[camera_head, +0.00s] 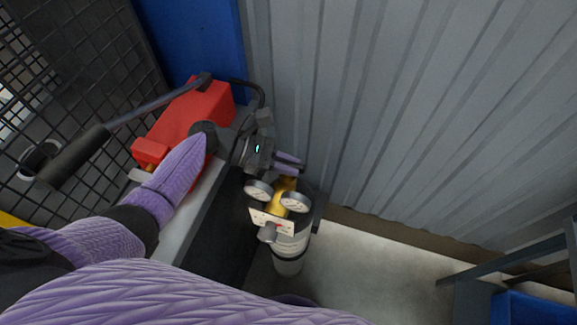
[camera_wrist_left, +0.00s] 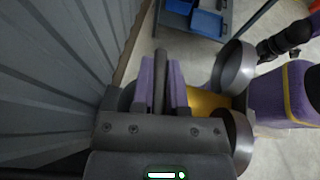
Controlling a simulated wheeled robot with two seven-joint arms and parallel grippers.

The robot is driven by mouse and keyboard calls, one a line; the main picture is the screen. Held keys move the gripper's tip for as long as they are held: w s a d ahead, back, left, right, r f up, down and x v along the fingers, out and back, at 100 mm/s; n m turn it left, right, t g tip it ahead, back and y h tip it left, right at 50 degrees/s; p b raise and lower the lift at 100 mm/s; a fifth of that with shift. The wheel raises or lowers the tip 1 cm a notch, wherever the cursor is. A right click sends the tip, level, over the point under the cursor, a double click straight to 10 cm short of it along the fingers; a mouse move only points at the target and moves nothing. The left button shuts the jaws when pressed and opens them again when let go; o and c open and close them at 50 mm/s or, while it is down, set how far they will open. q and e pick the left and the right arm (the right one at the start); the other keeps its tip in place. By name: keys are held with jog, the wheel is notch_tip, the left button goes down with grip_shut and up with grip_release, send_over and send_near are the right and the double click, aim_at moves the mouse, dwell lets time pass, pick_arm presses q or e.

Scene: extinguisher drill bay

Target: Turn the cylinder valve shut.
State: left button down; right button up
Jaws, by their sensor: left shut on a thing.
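The cylinder (camera_head: 290,250) is pale grey and stands upright on the floor beside the bench. Its brass valve body (camera_head: 283,188) is at the top, with two round gauges (camera_head: 295,202) and a white plate in front. My left gripper (camera_head: 288,162) is at the top of the cylinder, just behind the gauges. In the left wrist view its purple fingers (camera_wrist_left: 162,85) are shut on a dark bar-like part (camera_wrist_left: 161,68), which looks like the valve's handle. The brass body (camera_wrist_left: 207,103) and the gauge backs show beside it. Most of the handle is hidden by the gripper. My right gripper is out of view.
A red box (camera_head: 190,112) sits on the grey bench (camera_head: 192,205), close to my left arm. A black-handled lever (camera_head: 75,153) extends left from it. A corrugated wall (camera_head: 400,100) stands close behind the cylinder. Floor right of the cylinder is clear up to a blue bin (camera_head: 530,310).

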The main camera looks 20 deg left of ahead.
pick_arm(q)
jog(key=shift+f+m+g+b, duration=0.1)
jog(key=shift+m+g+b, duration=0.65)
jog(key=shift+m+g, duration=0.35)
jog(key=shift+g, duration=0.4)
jog(key=c, duration=0.6)
grip_release()
jog(key=shift+c, duration=0.2)
notch_tip(320, 180, up, 9)
jog(key=p, duration=0.4)
jog(key=shift+p, duration=0.4)
jog(key=shift+r, duration=0.6)
